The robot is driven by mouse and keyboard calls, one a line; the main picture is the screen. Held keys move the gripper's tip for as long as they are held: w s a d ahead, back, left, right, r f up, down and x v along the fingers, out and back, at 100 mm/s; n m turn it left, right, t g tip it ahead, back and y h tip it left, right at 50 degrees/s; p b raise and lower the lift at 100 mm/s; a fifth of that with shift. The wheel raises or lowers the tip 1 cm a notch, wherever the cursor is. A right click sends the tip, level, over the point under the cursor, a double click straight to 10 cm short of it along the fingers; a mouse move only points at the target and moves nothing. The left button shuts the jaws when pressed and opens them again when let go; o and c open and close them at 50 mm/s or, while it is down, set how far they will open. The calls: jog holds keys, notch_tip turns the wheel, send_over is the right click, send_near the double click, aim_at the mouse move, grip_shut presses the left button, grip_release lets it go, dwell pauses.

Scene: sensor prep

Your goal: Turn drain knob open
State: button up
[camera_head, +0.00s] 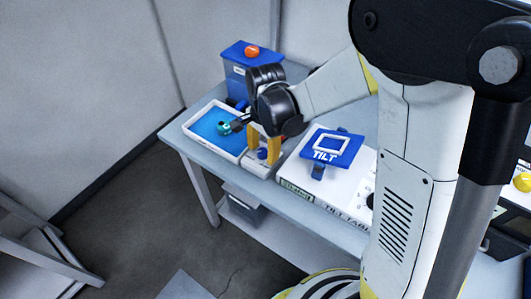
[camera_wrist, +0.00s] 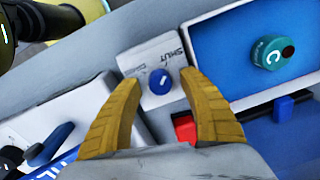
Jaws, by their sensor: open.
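The drain knob (camera_wrist: 160,82) is a round blue knob with a short white mark, on a pale plate (camera_wrist: 150,58) printed SHUT; a second word is too small to read. The mark points up and right in the wrist view. My gripper (camera_wrist: 159,88) is open, with its yellow fingertips to either side of the knob in that view. How far the tips are above the plate is hard to tell. In the head view the knob (camera_head: 262,155) shows low between the yellow fingers, at the table's front edge.
A white-rimmed tray (camera_head: 204,139) with a blue floor holds a teal round piece (camera_head: 223,127) marked C. A blue tilt plate (camera_head: 331,147) sits on the white tilt table box to the right. Behind stands a blue box (camera_head: 238,75) with an orange knob.

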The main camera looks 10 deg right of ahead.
grip_shut()
jog(key=shift+n, duration=0.3)
jog(key=n, duration=0.3)
jog(key=shift+n, duration=0.3)
jog(key=n, duration=0.4)
jog(key=shift+n, duration=0.3)
jog(key=n, duration=0.4)
jog(key=shift+n, duration=0.3)
jog(key=shift+n+g, duration=0.3)
jog(key=shift+n, duration=1.9)
